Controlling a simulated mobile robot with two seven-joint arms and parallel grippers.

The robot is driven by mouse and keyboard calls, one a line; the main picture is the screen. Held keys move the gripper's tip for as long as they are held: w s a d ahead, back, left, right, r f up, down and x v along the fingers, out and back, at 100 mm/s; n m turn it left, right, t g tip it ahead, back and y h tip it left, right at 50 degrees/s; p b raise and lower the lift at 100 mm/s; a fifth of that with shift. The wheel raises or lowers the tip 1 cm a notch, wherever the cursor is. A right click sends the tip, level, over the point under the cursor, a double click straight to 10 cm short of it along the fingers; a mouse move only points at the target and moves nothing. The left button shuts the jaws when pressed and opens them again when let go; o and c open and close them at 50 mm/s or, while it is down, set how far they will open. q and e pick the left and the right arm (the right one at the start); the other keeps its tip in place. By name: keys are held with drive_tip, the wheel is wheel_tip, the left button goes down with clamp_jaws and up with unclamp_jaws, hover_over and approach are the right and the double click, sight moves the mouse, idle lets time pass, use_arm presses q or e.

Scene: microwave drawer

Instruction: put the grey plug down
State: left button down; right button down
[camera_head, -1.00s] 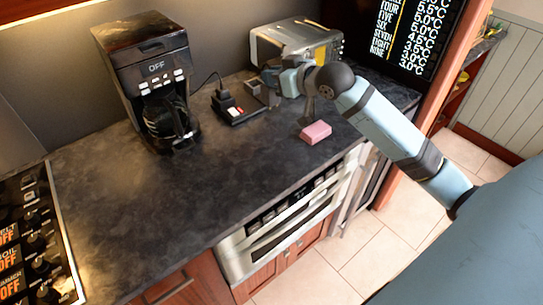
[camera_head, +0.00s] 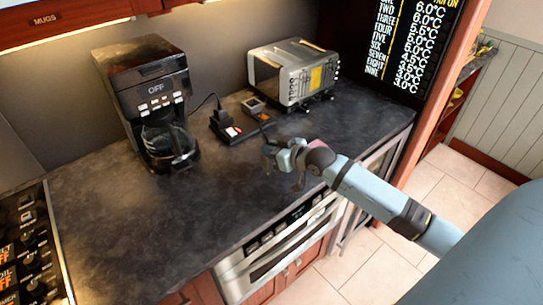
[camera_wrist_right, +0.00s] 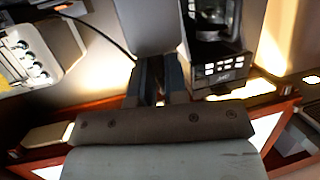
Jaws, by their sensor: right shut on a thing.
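My right gripper (camera_head: 275,150) is over the dark counter (camera_head: 130,220), in front of the toaster. It also shows in the right wrist view (camera_wrist_right: 158,85), with its fingers close together. It is shut on the grey plug, which shows as a smooth grey block (camera_wrist_right: 146,28) just beyond the fingers. A thin black cord (camera_wrist_right: 103,32) runs to the fingertips. In the head view the plug is small and mostly merged with the gripper. I cannot tell whether it touches the counter. My left gripper is not in view.
A black coffee maker (camera_head: 148,95) stands at the left. A black power strip (camera_head: 232,130) and a small grey box (camera_head: 252,106) lie before the silver toaster (camera_head: 292,72). The cooktop (camera_head: 28,240) is at far left. The front left counter is clear.

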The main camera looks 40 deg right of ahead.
sight(266, 164)
drive_tip(key=shift+f, duration=1.4)
drive_tip(key=shift+f, duration=0.1)
drive_tip(key=c, duration=1.1)
unclamp_jaws()
drive_tip(key=shift+c, duration=0.2)
